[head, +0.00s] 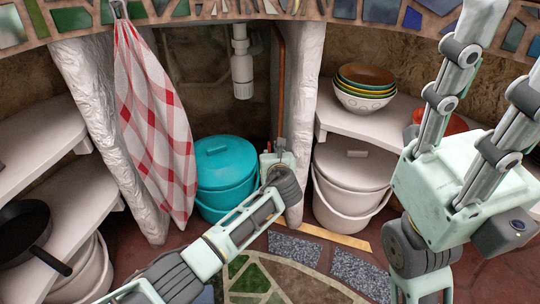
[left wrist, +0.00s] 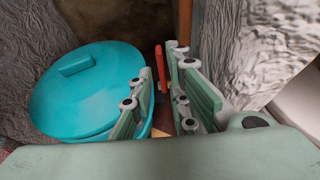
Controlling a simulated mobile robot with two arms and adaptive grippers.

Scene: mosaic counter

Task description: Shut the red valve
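The red valve (left wrist: 159,68) shows in the left wrist view as a thin, upright red handle beside a copper pipe (left wrist: 184,22). My left gripper (left wrist: 163,88) is open around the line of sight to it, with the handle showing between its two fingers. I cannot tell whether either finger touches it.
A turquoise lidded bucket (head: 222,163) stands left of my left gripper. A white lidded bucket (head: 350,170) stands to its right, below a shelf with stacked bowls (head: 364,85). A checked towel (head: 150,120) hangs at the left. White rough posts (head: 300,70) flank the niche.

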